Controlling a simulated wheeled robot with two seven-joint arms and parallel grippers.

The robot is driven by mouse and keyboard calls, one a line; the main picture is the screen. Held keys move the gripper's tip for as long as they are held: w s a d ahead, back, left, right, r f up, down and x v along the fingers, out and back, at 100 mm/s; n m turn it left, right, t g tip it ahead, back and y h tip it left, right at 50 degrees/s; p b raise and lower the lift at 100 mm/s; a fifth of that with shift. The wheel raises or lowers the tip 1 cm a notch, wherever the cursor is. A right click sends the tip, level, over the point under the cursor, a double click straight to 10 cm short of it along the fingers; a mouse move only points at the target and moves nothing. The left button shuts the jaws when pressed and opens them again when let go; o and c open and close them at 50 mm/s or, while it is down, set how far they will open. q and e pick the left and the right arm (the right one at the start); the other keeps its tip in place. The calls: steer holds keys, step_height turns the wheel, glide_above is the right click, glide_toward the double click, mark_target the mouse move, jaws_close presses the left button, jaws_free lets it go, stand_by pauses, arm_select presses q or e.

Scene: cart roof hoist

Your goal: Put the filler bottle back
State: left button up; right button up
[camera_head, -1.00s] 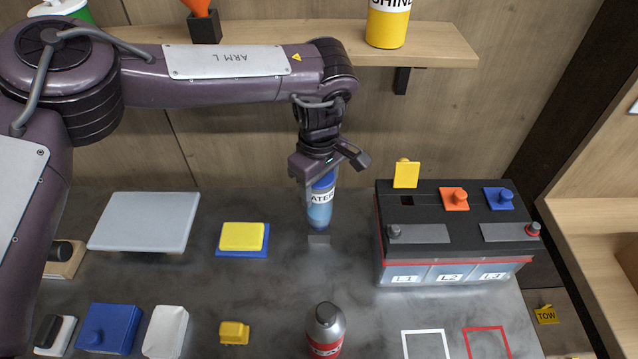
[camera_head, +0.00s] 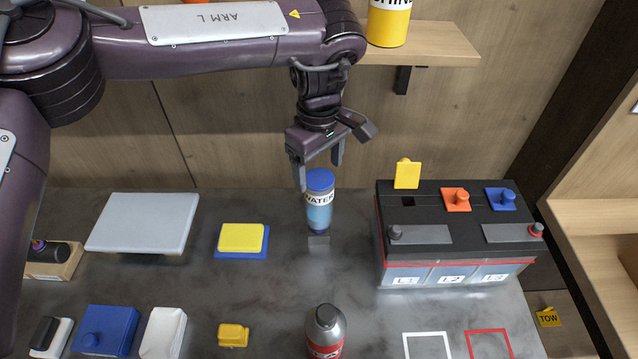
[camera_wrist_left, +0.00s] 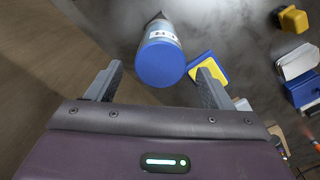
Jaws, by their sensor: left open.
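The filler bottle (camera_head: 319,207) is a blue-capped bottle with a white WATER label. It stands upright on the metal bench, on or just behind a small dark grey block or mark. In the left wrist view the bottle (camera_wrist_left: 160,55) shows cap-first, beyond and between the finger tips. My left gripper (camera_head: 319,174) is open and empty just above the bottle, its fingers apart and clear of the body. The battery (camera_head: 455,240) stands to the right, with a yellow cap (camera_head: 407,174) raised beside a dark open hole; its orange and blue caps sit flat. My right gripper is not in view.
A red and grey bottle (camera_head: 325,332) stands at the front middle. A yellow and blue sponge-like block (camera_head: 241,238) and a grey raised plate (camera_head: 143,222) are to the left. A shelf (camera_head: 430,42) with a yellow container hangs behind. White and red outlined squares mark the front right.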

arm_select(q)
step_height(320, 180, up, 7)
steer(key=shift+f, duration=0.2)
stand_by(0.5)
